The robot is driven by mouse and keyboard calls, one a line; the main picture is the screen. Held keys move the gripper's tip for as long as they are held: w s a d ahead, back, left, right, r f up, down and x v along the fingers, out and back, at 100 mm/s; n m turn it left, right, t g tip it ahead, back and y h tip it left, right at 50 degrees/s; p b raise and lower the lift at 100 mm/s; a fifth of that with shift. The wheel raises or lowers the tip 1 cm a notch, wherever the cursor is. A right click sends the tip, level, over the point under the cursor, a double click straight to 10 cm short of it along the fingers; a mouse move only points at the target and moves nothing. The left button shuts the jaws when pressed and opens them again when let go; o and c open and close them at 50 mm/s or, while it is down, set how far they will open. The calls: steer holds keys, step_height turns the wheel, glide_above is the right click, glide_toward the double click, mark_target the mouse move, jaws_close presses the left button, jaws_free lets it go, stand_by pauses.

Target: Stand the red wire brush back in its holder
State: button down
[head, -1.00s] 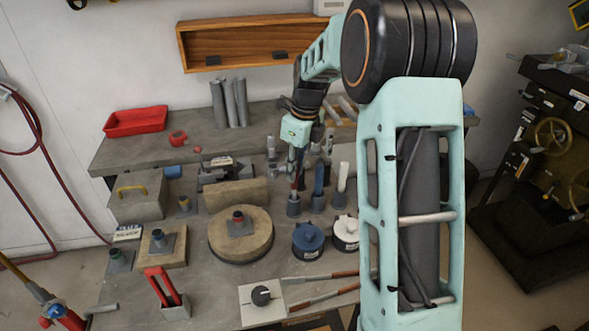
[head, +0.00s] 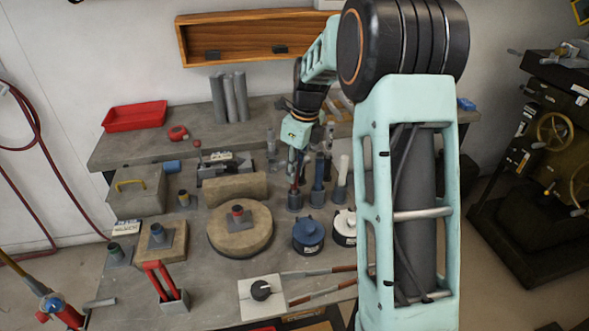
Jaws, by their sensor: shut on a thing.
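My gripper (head: 297,158) is small and partly shadowed in the head view, pointing down above the row of holders on the bench. It is shut on the red wire brush (head: 294,184), a thin dark red upright shape below the fingers. The brush is right over a grey cup-like holder (head: 295,203), the left one of the row. Its lower end meets the holder's mouth in the picture; I cannot tell whether it is inside or just in front or behind.
A blue-handled tool (head: 318,172) and a white-handled one (head: 342,170) stand upright in neighbouring holders, close on the right. Blue (head: 308,234) and white (head: 345,226) round canisters stand in front. A round wooden block (head: 240,236) lies to the left.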

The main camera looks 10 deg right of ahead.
steer(key=shift+f, duration=0.4)
steer(key=c, duration=1.8)
jaws_free()
steer(key=shift+o, duration=0.2)
step_height(320, 180, up, 12)
steer(key=s+d, duration=0.1)
steer(key=shift+d, duration=0.15)
steer(key=shift+s+f, duration=0.1)
steer(key=shift+s, duration=0.05)
